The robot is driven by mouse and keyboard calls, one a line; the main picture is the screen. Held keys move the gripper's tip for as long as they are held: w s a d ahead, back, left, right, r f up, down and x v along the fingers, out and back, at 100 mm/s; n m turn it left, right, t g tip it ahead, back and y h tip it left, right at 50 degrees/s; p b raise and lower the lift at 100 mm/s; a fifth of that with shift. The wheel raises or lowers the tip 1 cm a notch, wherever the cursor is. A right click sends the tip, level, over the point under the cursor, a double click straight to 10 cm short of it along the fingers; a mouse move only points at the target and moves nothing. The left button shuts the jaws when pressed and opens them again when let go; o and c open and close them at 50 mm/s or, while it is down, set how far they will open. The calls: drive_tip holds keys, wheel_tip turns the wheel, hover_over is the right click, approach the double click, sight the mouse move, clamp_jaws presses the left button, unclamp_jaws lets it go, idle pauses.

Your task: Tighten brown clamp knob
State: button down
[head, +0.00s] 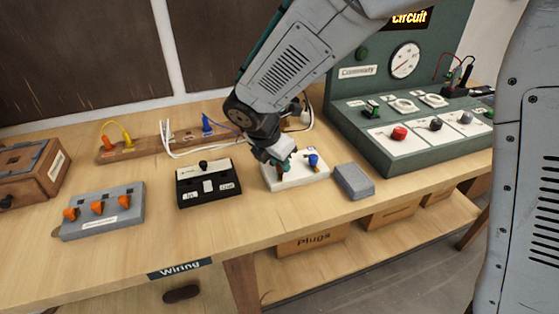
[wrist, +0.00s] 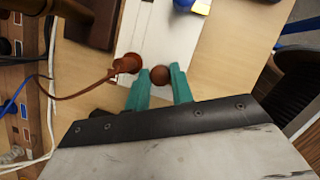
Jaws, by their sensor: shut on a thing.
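The white clamp block (head: 312,177) sits on the workbench, and it also shows in the wrist view (wrist: 146,32). My gripper (head: 281,171) is over its left part. In the wrist view, the teal fingers of my gripper (wrist: 160,72) are shut on the round brown clamp knob (wrist: 159,75), one on each side. A brown wire (wrist: 85,93) runs to a reddish-brown end piece (wrist: 127,64) beside the left finger. The blue knob (head: 313,160) stands on the block's right part, clear of the fingers. The knob's underside is hidden.
A grey block (head: 354,181) lies close to the right of the clamp block. A black switch box (head: 209,187) stands to the left, and a green control console (head: 430,137) stands to the right. White cables (head: 185,150) lie behind. The bench front is clear.

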drive_tip(key=m+g, duration=0.1)
drive_tip(key=m, duration=0.2)
drive_tip(key=shift+w+a+m+h, duration=0.1)
drive_tip(key=shift+m+h, duration=0.3)
drive_tip(key=m+g, duration=0.1)
drive_tip(key=m, duration=0.2)
drive_tip(key=shift+w+m+g, duration=0.1)
drive_tip(key=shift+m+g, duration=0.2)
drive_tip(key=m+g, duration=0.1)
drive_tip(key=m, duration=0.2)
drive_tip(key=shift+w+m, duration=0.1)
drive_tip(key=shift+m, duration=0.3)
drive_tip(key=m+g, duration=0.2)
drive_tip(key=m, duration=0.2)
drive_tip(key=shift+w, duration=0.15)
drive_tip(key=m+g+y, duration=0.1)
drive_tip(key=m, duration=0.3)
drive_tip(key=m+y, duration=0.1)
drive_tip(key=m, duration=0.3)
drive_tip(key=shift+w+d+m+g+y, duration=0.1)
drive_tip(key=shift+d+m+g+y, duration=0.1)
drive_tip(key=shift+m+g+y, duration=0.15)
drive_tip(key=m+y, duration=0.1)
drive_tip(key=m, duration=0.3)
drive_tip(key=shift+d+y, duration=0.15)
drive_tip(key=shift+y, duration=0.2)
drive_tip(key=shift+m+y, duration=0.6)
drive_tip(key=shift+m, duration=1.15)
